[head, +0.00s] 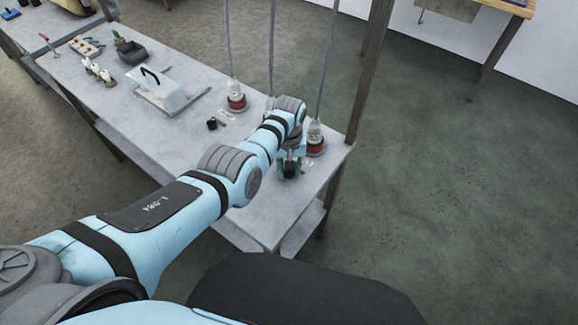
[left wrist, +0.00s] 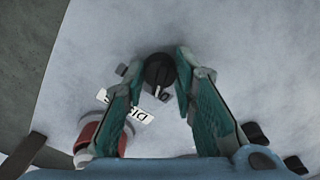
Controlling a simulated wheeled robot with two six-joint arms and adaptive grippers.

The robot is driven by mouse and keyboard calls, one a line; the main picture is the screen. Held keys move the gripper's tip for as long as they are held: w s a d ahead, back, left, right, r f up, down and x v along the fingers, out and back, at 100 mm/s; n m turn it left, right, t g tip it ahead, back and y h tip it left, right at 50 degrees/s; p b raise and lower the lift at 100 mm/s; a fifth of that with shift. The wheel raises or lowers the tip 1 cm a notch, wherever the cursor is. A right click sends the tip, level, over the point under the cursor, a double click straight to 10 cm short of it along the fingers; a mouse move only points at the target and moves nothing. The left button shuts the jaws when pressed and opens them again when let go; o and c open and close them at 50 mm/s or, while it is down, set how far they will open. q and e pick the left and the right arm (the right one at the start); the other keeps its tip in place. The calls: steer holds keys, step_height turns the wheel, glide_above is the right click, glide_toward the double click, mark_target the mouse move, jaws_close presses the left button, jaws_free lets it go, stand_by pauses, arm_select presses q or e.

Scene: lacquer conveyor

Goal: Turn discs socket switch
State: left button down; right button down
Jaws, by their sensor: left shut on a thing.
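A round black rotary switch (left wrist: 160,72) with a white pointer line sits on the pale worktop. It is between the fingertips of my left gripper (left wrist: 158,68), which is shut on it. A white label (left wrist: 138,113) beginning "DIS" lies beside it, partly hidden by a finger. In the head view my left gripper (head: 290,168) points down near the table's right end and mostly hides this switch. A reddish disc-shaped base with a pale socket (head: 315,138) stands just behind the gripper. Another black switch (head: 212,124) stands farther left. My right gripper is not in view.
Another socket on a reddish base (head: 237,102) stands under a thin upright rod; more rods rise nearby. The worktop's front right (head: 262,222) is clear.

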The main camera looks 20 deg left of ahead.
arm_select(q)
steer(key=shift+n, duration=0.6)
steer(key=c, duration=1.3)
jaws_free()
step_height(320, 180, up, 12)
